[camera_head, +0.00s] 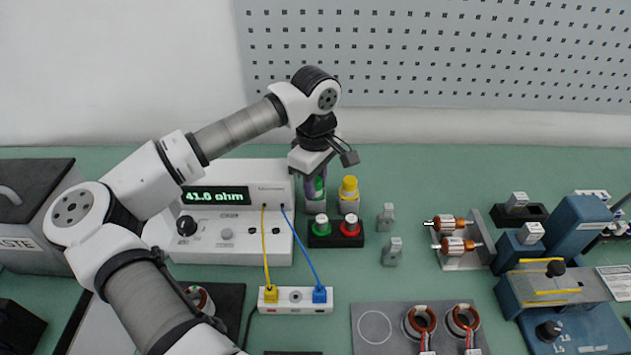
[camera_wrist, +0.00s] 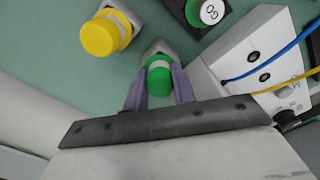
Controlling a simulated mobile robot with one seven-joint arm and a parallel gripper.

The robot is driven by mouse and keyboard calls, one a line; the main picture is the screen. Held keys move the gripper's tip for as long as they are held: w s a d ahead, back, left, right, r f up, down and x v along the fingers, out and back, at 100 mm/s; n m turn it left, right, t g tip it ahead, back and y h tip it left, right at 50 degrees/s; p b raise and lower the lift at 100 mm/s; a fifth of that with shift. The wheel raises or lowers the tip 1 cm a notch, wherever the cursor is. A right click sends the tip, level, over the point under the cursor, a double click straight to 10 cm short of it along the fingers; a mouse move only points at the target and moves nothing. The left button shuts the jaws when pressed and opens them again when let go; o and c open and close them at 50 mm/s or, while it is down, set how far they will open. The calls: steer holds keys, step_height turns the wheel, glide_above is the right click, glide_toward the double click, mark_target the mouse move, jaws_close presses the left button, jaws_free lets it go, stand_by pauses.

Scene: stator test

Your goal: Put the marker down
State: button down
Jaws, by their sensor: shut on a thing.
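The marker (camera_wrist: 158,78) has a green cap and stands between the purple fingers of my gripper (camera_wrist: 155,92) in the wrist view. My gripper is shut on it. In the head view the green marker (camera_head: 319,184) shows beneath my wrist, partly hidden by the fingers. A grey holder (camera_head: 316,206) is right under it; I cannot tell whether the marker is seated in it or just above. A yellow-capped marker (camera_head: 349,188) stands upright in its own grey holder just to the right.
A white ohmmeter (camera_head: 230,250) reading 41.0 ohm stands close on the left, with yellow and blue leads. A black block (camera_head: 336,242) with green and red round stamps is just in front. Small grey clamps (camera_head: 386,217) stand to the right. Bare green table lies behind the clamps.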

steer(key=c, duration=1.1)
jaws_free()
steer(key=shift+c, duration=0.2)
steer(key=shift+r, duration=0.1)
steer(key=shift+r+p, duration=0.65)
steer(key=shift+p, duration=0.35)
step_height(320, 180, up, 12)
steer(key=b, duration=0.2)
steer(key=shift+f, duration=0.25)
steer(key=shift+f, duration=0.1)
